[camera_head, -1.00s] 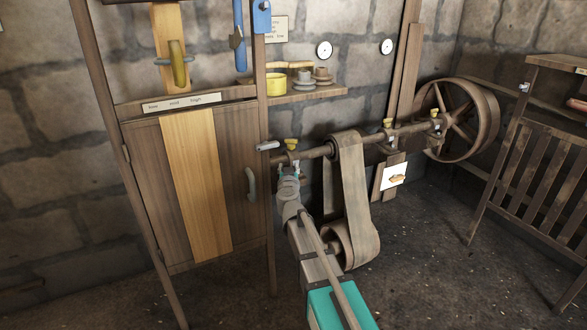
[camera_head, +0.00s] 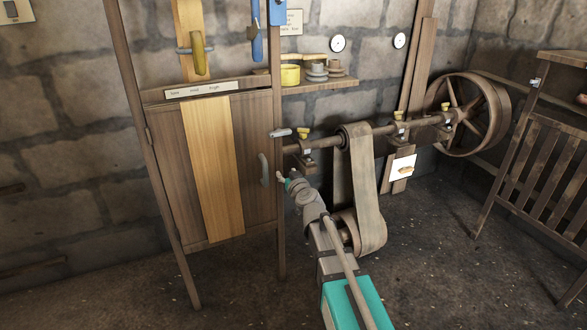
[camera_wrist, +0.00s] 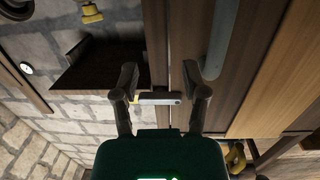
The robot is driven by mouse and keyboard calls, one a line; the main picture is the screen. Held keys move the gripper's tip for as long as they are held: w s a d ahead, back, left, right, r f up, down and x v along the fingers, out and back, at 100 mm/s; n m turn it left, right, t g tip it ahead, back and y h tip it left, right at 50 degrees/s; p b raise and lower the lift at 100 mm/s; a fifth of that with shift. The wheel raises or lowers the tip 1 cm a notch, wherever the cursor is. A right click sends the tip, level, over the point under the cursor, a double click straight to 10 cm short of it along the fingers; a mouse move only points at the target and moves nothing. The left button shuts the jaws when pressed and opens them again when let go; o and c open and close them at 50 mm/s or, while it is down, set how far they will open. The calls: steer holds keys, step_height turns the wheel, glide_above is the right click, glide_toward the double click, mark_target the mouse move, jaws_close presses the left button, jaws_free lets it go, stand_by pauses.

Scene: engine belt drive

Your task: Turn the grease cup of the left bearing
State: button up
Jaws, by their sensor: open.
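The left bearing (camera_head: 308,155) carries the near end of the shaft, with a yellow grease cup (camera_head: 303,132) on top. My gripper (camera_head: 283,178) is below and left of that bearing, beside the cabinet's door handle (camera_head: 264,170), apart from the cup. In the wrist view, which looks upside down, my gripper (camera_wrist: 163,93) has its two dark fingers spread, with nothing held. A yellow cup, apparently this grease cup (camera_wrist: 92,12), shows at the top left there, outside the fingers. A pale grey lever (camera_wrist: 160,98) appears between the fingertips, seemingly beyond them.
The wooden cabinet (camera_head: 165,150) stands left of the bearing. The grey lever (camera_head: 280,132) sticks out by its post. A shelf (camera_head: 320,83) with cups is above. The belt (camera_head: 362,190) hangs just right of the bearing. Two more yellow cups (camera_head: 398,115) (camera_head: 445,106) sit farther along.

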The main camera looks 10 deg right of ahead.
steer(key=s+f+n+g+y, duration=0.1)
steer(key=s+f+n+g, duration=0.1)
steer(key=s+f+g, duration=0.95)
steer(key=s+d+f+m+g+h, duration=0.2)
steer(key=s+d, duration=0.3)
steer(key=s, duration=0.4)
steer(key=s+d+f+m+g+h+p, duration=0.1)
steer(key=s+d+f+m+g+h, duration=0.1)
steer(key=s+d, duration=0.3)
steer(key=s+m+g+h, duration=0.1)
steer(key=s, duration=0.3)
steer(key=shift+s+f, duration=0.1)
